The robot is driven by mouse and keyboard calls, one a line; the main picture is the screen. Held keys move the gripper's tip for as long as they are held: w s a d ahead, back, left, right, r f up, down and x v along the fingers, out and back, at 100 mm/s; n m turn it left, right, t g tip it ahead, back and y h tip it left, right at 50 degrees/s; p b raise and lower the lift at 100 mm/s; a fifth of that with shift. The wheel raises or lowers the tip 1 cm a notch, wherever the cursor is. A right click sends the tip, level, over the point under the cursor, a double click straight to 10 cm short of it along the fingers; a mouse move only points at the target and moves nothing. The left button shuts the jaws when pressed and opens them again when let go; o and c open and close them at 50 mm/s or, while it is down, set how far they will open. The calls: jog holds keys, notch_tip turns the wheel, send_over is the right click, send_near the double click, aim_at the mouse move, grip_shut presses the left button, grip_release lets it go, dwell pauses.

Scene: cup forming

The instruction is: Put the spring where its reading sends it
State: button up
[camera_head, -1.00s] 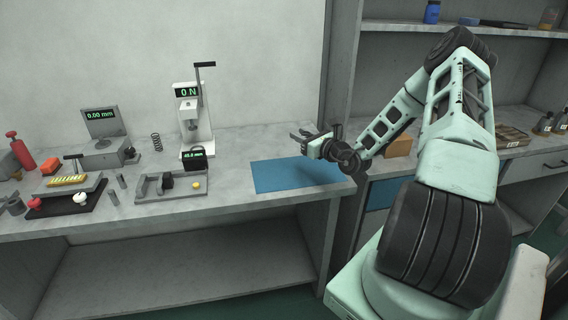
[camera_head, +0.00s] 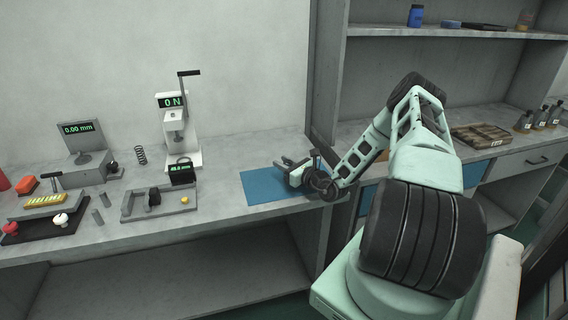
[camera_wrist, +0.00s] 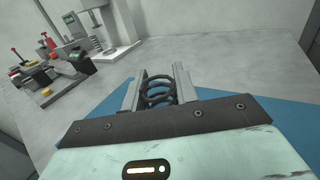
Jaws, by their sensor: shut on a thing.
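My gripper (camera_head: 286,162) is just above the back of the blue mat (camera_head: 262,189). In the wrist view the two grey fingers (camera_wrist: 158,90) are shut on a dark coil spring (camera_wrist: 157,92). The blue mat also shows behind the fingers (camera_wrist: 225,90). A second dark coil spring (camera_head: 140,155) stands upright on the bench, left of the press with a lever (camera_head: 181,130). The press display reads 0 N. A grey gauge (camera_head: 82,145) at the left has a display reading 0.00 mm. A fixture with a small dark display (camera_head: 182,172) stands in front of the press; its digits are too small to read surely.
A grey fixture with a yellow button (camera_head: 185,199) lies left of the mat. A yellow-topped block (camera_head: 45,199) and a black tray with red and white knobs (camera_head: 30,232) are at the far left. A shelf unit (camera_head: 440,33) stands behind my arm. The bench behind the mat is clear.

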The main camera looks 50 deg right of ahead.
jog(key=shift+f, duration=0.2)
jog(key=o, duration=1)
jog(key=shift+o, duration=0.2)
jog(key=shift+r, duration=0.1)
